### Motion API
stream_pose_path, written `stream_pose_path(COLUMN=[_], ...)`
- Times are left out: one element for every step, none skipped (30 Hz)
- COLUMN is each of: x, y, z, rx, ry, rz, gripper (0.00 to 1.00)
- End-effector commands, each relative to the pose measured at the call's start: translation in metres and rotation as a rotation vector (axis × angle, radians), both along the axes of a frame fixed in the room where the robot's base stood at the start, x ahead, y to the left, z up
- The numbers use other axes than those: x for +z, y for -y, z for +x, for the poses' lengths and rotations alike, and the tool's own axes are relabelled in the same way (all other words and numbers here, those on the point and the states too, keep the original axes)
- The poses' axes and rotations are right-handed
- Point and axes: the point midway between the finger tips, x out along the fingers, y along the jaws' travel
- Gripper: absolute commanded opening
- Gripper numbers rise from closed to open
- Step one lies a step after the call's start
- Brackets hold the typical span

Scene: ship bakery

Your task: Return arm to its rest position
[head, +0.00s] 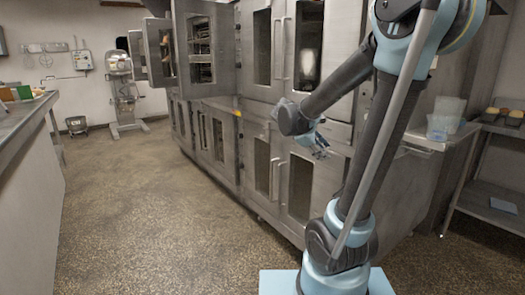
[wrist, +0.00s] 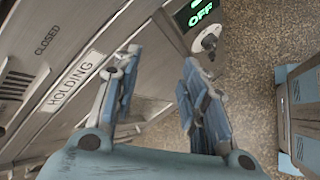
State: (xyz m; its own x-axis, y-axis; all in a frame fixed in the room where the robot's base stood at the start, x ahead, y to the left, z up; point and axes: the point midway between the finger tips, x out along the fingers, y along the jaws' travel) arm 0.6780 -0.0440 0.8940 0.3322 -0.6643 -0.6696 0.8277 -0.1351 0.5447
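My arm rises from its pale blue base in the right half of the head view and folds over toward the ovens. My gripper (head: 318,146) hangs in front of the steel oven doors. In the wrist view my gripper (wrist: 158,88) has its two fingers spread apart with nothing between them. The floor and part of a steel panel show past the fingers. A panel labelled HOLDING (wrist: 73,83) lies behind the left finger. I cannot tell how close the fingers are to it.
Steel ovens (head: 262,140) line the middle, with one upper door (head: 160,52) open. A steel counter (head: 28,112) stands at left, a shelf rack (head: 492,185) at right. A mixer (head: 122,95) is at the back. The floor (head: 150,215) between counter and ovens is clear.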

Motion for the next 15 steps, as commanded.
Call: stream_pose_path(x=[-0.005, -0.008, -0.012, -0.015, -0.019, -0.023, -0.026, -0.030, -0.035, -0.038, -0.042, -0.047, -0.050, -0.054, -0.059], y=[0.006, 0.008, 0.010, 0.011, 0.012, 0.013, 0.014, 0.014, 0.014, 0.014, 0.014, 0.013, 0.012, 0.011, 0.010], z=[-0.015, -0.024, -0.034, -0.042, -0.050, -0.060, -0.068, -0.076, -0.086, -0.093, -0.101, -0.112, -0.119, -0.126, -0.136], rx=[-0.038, -0.062, -0.093, -0.116, -0.140, -0.174, -0.199, -0.224, -0.259, -0.285, -0.311, -0.348, -0.376, -0.402, -0.441], ry=[0.014, 0.023, 0.035, 0.044, 0.053, 0.066, 0.075, 0.084, 0.096, 0.104, 0.113, 0.125, 0.132, 0.140, 0.151], rz=[0.047, 0.077, 0.115, 0.144, 0.173, 0.211, 0.241, 0.269, 0.307, 0.335, 0.363, 0.400, 0.427, 0.456, 0.492], gripper=[0.40, 0.40, 0.40, 0.40, 0.40, 0.40, 0.40, 0.40, 0.40, 0.40, 0.40, 0.40, 0.40, 0.40, 0.40])
